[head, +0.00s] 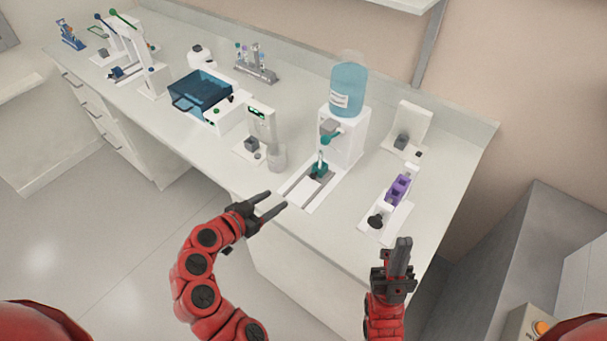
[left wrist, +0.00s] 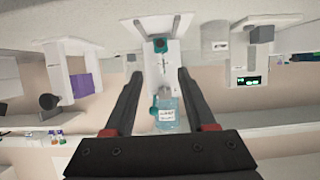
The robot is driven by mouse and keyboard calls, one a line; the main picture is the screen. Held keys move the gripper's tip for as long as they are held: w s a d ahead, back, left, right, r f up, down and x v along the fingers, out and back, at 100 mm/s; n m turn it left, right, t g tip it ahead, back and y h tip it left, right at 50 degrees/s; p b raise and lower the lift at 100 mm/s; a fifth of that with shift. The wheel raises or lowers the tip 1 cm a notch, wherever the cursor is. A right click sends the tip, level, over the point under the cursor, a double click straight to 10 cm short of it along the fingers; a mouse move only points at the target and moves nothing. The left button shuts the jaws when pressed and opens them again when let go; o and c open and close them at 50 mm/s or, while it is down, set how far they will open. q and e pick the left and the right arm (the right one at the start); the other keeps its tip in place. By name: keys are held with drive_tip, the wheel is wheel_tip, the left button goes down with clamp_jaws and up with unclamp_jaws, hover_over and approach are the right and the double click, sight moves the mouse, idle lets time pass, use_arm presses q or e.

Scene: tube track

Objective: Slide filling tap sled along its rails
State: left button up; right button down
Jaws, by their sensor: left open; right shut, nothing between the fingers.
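The tap sled (head: 319,171), a teal block with an upright handle, sits on white rails (head: 297,195) in front of the dispenser (head: 344,140). The dispenser carries a blue bottle (head: 348,92) and a teal tap (head: 330,138). My left gripper (head: 277,200) is open and empty at the counter's front edge, left of the rails and apart from the sled. In the left wrist view, the sled (left wrist: 160,46) shows upside down beyond and between the open fingers (left wrist: 160,76). My right gripper (head: 404,241) is shut and empty, right of the rails, near the purple-block fixture.
A fixture with a purple block (head: 398,189) and black knob stands right of the rails. A blue bath (head: 203,92) is further left. The counter front between rails and purple fixture is clear.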

sight(312, 177)
use_arm(q)
drive_tip(key=p+x, duration=0.2)
drive_tip(key=x, duration=0.3)
drive_tip(key=shift+d+r, duration=0.1)
drive_tip(key=shift+r, duration=0.1)
drive_tip(key=x, duration=0.5)
drive_tip(key=p+x, duration=0.1)
drive_tip(key=x, duration=0.4)
drive_tip(key=shift+f, duration=0.25)
drive_tip(key=shift+x, duration=0.9)
clamp_jaws()
